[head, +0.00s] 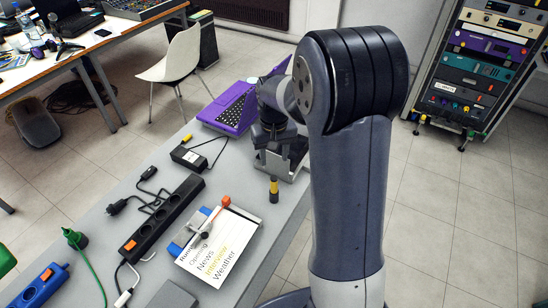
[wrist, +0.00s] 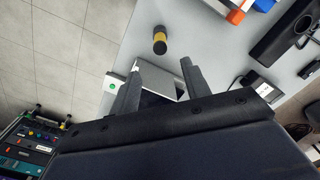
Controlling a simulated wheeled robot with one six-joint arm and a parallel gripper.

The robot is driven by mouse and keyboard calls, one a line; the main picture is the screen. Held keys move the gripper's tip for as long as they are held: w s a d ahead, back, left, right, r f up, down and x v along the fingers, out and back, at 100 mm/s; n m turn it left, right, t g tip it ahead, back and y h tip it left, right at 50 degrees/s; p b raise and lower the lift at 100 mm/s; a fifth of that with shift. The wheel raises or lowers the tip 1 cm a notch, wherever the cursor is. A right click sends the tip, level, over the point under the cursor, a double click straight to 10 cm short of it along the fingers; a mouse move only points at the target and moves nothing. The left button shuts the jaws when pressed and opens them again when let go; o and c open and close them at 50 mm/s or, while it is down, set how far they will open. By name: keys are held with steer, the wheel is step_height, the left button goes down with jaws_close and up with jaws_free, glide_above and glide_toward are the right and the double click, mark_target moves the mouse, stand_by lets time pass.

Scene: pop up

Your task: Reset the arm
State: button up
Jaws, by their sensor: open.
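My gripper shows in the wrist view (wrist: 160,68) with its two dark fingers apart and nothing held between them. A silver-grey device (wrist: 160,82) with a green button on a white part lies beyond and between the fingers; whether they touch it I cannot tell. In the head view my arm rises in the foreground and bends over to the table's far right edge. My gripper (head: 272,135) is there, low above the grey device (head: 292,162), its fingertips mostly hidden.
A yellow-and-black cylinder (head: 273,188) stands near the device. A purple laptop-like case (head: 233,108), black adapter (head: 190,157), power strip (head: 160,225) and a paper list (head: 219,248) lie on the grey table (head: 110,175). A white chair (head: 180,55) and equipment rack (head: 478,65) stand beyond.

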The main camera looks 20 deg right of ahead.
mark_target(274, 178)
step_height(274, 178, down, 10)
steer(key=shift+f+p, duration=0.1)
steer(key=shift+p, duration=0.75)
steer(key=shift+r, duration=0.2)
